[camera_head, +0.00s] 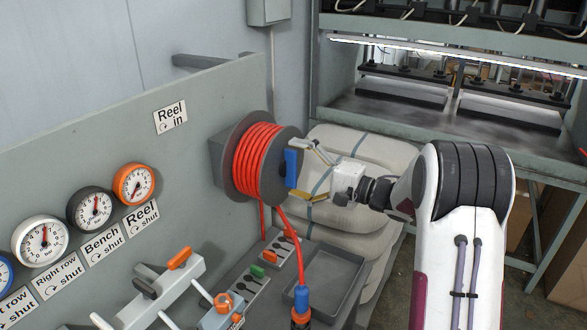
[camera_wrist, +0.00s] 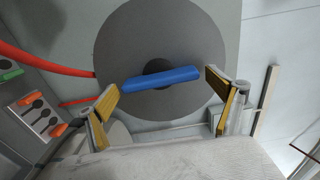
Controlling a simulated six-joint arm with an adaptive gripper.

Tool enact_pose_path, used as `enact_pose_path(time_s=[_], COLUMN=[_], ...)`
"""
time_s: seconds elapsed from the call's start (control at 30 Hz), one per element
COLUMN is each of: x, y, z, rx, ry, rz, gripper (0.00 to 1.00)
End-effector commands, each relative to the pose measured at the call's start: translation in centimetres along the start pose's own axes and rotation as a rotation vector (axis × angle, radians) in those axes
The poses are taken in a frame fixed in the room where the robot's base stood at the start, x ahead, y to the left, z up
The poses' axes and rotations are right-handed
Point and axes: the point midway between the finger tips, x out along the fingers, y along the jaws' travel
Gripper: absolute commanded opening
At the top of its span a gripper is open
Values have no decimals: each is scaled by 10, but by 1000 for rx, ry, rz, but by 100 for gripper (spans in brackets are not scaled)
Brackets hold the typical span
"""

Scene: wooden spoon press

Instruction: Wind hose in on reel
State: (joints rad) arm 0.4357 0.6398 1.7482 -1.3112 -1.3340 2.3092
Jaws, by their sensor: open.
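The hose reel (camera_head: 278,165) is a dark grey drum on the grey panel, wound with orange-red hose (camera_head: 257,160). A length of hose hangs from it down to a blue fitting (camera_head: 301,298). A blue bar handle (camera_head: 291,168) sits on the reel's outer face; in the wrist view the handle (camera_wrist: 161,79) lies nearly level across the dark hub (camera_wrist: 158,68). My gripper (camera_head: 306,168) faces the reel from the right. In the wrist view its yellow-padded fingers (camera_wrist: 162,93) are open, one towards each end of the handle, with visible gaps. Contact is not visible.
Below are valves with orange handles (camera_head: 180,259) and a grey tray (camera_head: 333,277). Stacked pale sacks (camera_head: 352,150) stand behind my gripper. A press frame (camera_head: 450,115) stands at the back right.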

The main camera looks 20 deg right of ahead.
Motion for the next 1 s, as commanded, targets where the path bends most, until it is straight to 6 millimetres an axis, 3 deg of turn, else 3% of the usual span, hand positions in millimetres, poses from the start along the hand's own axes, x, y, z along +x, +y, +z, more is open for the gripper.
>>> enact_pose_path(time_s=[0.7, 1.0], x=[-92, -112], y=[0, -1], z=[-1, 0], rx=[1, 0], ry=[3, 0], rz=[-2, -2], gripper=[93, 93])
